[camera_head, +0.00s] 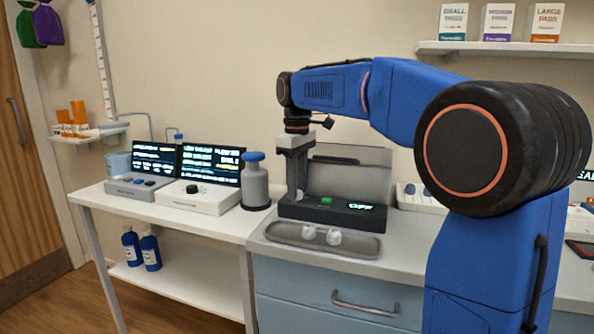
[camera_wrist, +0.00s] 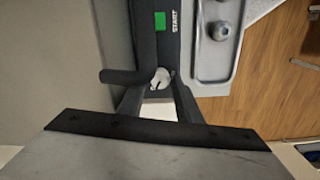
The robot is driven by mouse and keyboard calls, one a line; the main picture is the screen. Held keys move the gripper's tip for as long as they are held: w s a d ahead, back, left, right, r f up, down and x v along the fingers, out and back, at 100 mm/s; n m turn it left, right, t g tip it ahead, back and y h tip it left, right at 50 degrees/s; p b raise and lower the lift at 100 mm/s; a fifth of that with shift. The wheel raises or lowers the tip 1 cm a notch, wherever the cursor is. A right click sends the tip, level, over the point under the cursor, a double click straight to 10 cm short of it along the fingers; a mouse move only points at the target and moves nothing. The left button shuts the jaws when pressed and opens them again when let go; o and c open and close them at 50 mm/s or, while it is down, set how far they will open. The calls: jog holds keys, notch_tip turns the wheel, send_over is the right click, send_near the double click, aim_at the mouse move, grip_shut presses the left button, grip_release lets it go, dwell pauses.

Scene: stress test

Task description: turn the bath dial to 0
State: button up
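The bath (camera_head: 325,212) is a dark grey unit with a raised lid (camera_head: 348,180), a green START button (camera_head: 326,200) and a display (camera_head: 360,207) reading OFF. Its START button (camera_wrist: 160,21) also shows in the wrist view. A small pale round knob (camera_wrist: 160,77), apparently the bath dial, sits at the panel's end beyond my fingertips. My gripper (camera_head: 297,194) points down at the left end of the bath. In the wrist view its two fingers (camera_wrist: 160,88) are apart, with the knob between or just past their tips. Contact cannot be told. The dial's marking is unreadable.
A grey tray (camera_head: 290,234) with two pale round pieces lies in front of the bath. To the left stand a white box with a black knob (camera_head: 192,188), lit screens (camera_head: 210,163) and a grey bottle (camera_head: 255,188). A dark bar (camera_wrist: 118,76) lies beside my left finger.

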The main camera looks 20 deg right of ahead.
notch_tip(320, 180, up, 17)
dwell(0.5)
